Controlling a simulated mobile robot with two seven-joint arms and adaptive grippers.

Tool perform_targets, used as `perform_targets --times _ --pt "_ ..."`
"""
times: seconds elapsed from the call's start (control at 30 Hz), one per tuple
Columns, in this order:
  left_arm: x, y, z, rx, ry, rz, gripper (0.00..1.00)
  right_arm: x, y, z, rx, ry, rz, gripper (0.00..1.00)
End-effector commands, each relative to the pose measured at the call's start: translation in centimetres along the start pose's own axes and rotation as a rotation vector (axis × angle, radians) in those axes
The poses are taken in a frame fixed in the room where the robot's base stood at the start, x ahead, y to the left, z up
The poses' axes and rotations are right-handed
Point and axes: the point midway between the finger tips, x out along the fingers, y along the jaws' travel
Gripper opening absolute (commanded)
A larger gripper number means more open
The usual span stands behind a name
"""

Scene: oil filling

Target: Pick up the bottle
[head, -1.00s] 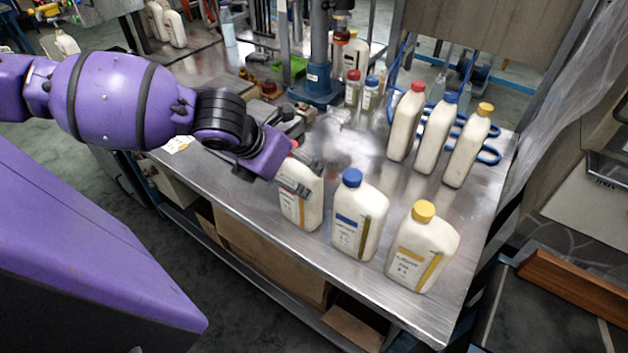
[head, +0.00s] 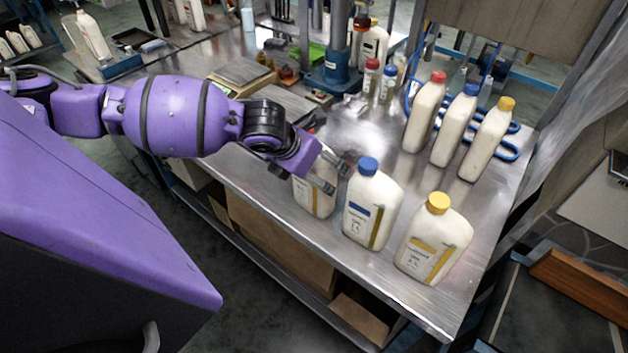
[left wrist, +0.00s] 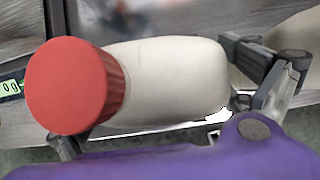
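The leftmost front bottle (head: 315,196) is white and stands upright on the metal table. Its cap is hidden behind my left gripper in the head view. The left wrist view shows its red cap (left wrist: 66,86) and white body (left wrist: 165,82) close up. My left gripper (head: 331,174) is open at the bottle's upper part, with its fingers spread on either side. In the left wrist view one finger (left wrist: 250,57) is by the body's right end; the other is mostly hidden behind the cap. Contact cannot be made out. My right gripper is not in view.
A blue-capped bottle (head: 371,206) stands close to the right, then a yellow-capped one (head: 433,244). Red-, blue- and yellow-capped bottles (head: 454,126) stand farther back by a blue rack. A scale (head: 245,74) and small bottles are behind. The table's middle is clear.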

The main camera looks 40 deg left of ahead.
Motion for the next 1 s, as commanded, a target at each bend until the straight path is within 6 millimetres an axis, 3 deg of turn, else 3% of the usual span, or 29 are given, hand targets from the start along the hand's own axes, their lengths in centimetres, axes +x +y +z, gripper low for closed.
perform_targets --times 0.07,0.53,1.0 --pt "0.0 0.0 0.0 0.000 0.000 0.000 0.83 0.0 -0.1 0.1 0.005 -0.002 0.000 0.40" --pt "-0.1 -0.1 0.2 0.000 -0.005 -0.002 0.23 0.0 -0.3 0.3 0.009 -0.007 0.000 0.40" --pt "-1.3 0.0 1.1 0.002 -0.009 -0.001 0.23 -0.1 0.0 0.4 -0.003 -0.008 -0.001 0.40"
